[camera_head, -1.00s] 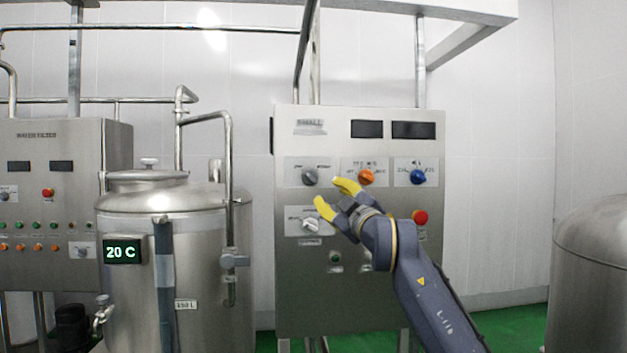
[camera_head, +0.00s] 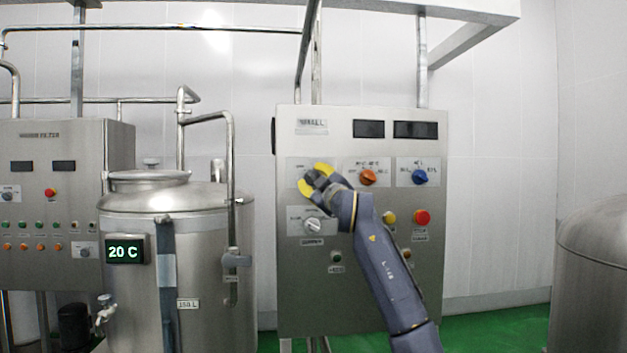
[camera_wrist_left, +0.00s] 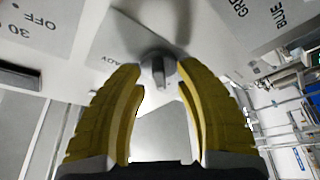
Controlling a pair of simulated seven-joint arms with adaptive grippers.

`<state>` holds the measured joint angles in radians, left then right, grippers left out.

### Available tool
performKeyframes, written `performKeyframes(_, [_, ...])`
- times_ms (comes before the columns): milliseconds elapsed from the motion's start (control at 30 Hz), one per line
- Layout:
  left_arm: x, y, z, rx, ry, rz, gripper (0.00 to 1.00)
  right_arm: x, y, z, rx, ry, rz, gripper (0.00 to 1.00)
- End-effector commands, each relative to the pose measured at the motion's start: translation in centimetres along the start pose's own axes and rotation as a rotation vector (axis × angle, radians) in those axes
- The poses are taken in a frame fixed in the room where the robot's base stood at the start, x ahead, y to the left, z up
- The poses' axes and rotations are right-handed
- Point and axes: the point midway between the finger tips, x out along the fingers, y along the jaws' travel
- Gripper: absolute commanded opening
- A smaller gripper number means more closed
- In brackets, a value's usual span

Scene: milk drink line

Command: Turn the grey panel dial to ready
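The steel control panel (camera_head: 385,285) stands in the middle of the head view. In that view my left gripper (camera_head: 313,178) is at its upper left dial position, and its yellow fingers cover most of that dial. In the left wrist view the grey dial (camera_wrist_left: 158,66) shows just beyond and between the fingertips. The left gripper is open there, with a gap visible on each side of the dial. A label partly reading "ADY" lies left of the dial in that view. The dial's exact pointing is hard to tell. My right gripper is not in view.
An orange dial (camera_head: 368,177) and a blue dial (camera_head: 419,177) sit to the right on the panel. A pale dial (camera_head: 313,225) sits just below my gripper. A red button (camera_head: 422,217) and a yellow button (camera_head: 389,217) are lower right. A steel tank (camera_head: 205,260) stands left.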

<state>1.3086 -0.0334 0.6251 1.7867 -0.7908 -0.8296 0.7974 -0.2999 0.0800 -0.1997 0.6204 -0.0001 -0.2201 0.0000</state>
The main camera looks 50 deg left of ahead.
Motion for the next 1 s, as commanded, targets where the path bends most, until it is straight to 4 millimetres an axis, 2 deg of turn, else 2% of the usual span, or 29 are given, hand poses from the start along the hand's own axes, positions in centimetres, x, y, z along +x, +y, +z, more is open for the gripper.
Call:
performKeyframes(300, [0.17, 0.01, -0.01, 0.0, 0.0, 0.0, 0.34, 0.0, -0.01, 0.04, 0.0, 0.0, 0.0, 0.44])
performKeyframes(333, [0.17, 0.01, -0.01, 0.0, 0.0, 0.0, 0.37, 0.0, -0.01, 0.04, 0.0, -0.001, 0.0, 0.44])
performKeyframes(633, [0.15, 0.02, 0.0, 0.0, 0.0, 0.0, 0.02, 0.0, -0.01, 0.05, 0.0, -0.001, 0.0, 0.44])
performKeyframes(1000, [0.15, 0.02, -0.01, 0.001, 0.0, 0.001, 0.0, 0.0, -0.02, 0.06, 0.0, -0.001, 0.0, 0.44])
